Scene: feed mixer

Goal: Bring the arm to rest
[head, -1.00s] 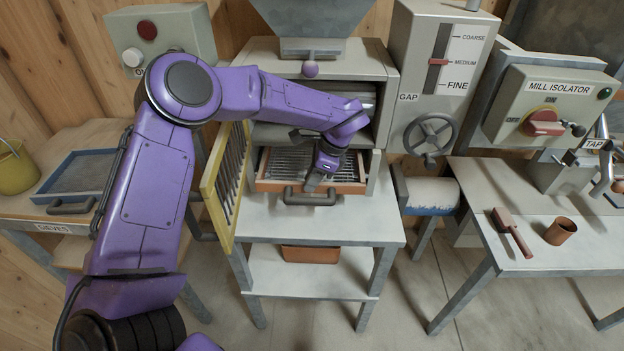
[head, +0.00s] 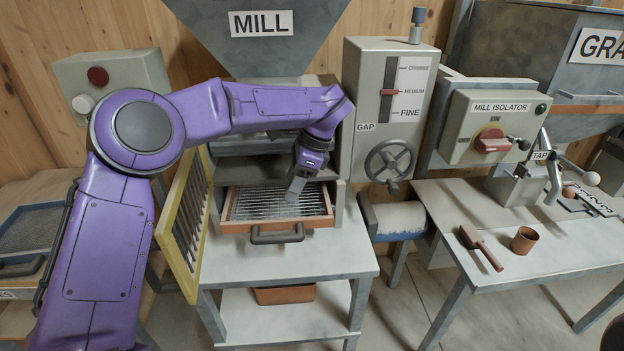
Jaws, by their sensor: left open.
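My purple left arm comes in from the left and reaches across the front of the mill (head: 262,24). My left gripper (head: 295,194) is open and points down over the wire-racked drawer (head: 262,226), near its right side. Nothing shows between its fingers. Whether the fingertips touch the rack I cannot tell. The drawer has an orange-brown rim and a grey handle. My right gripper is not in view.
The yellow barred guard (head: 191,235) stands swung open left of the drawer. The gap handwheel (head: 389,161) is to the right. A blue-edged tray (head: 31,236) lies at left.

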